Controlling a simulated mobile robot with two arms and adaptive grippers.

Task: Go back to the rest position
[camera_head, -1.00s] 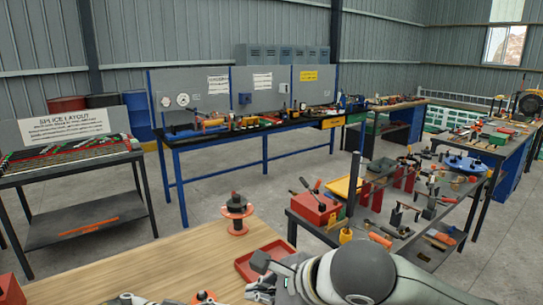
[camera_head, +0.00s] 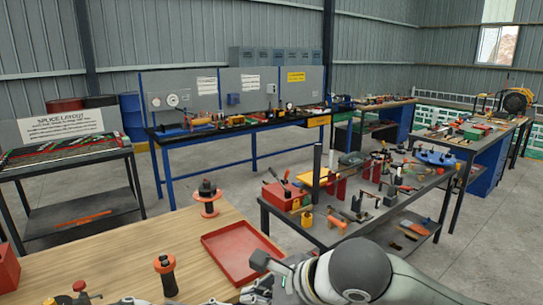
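My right arm comes in from the bottom right in the head view, and its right gripper (camera_head: 258,288) is by the near edge of the red tray, partly cut off and hidden by my arm. My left gripper (camera_head: 135,300) shows only a small part at the bottom edge. The finger openings of both are not clear. The red tray (camera_head: 237,238) lies empty on the wooden table (camera_head: 110,245). A dark handled tool with orange ends (camera_head: 165,275) stands upright nearer me.
A red box (camera_head: 8,268) is at the table's left edge. A grey bench (camera_head: 345,230) with tools and a red toolbox (camera_head: 285,195) stands to the right. A blue-framed workbench (camera_head: 240,130) and a splice layout rack (camera_head: 70,165) stand behind. Open floor lies between them.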

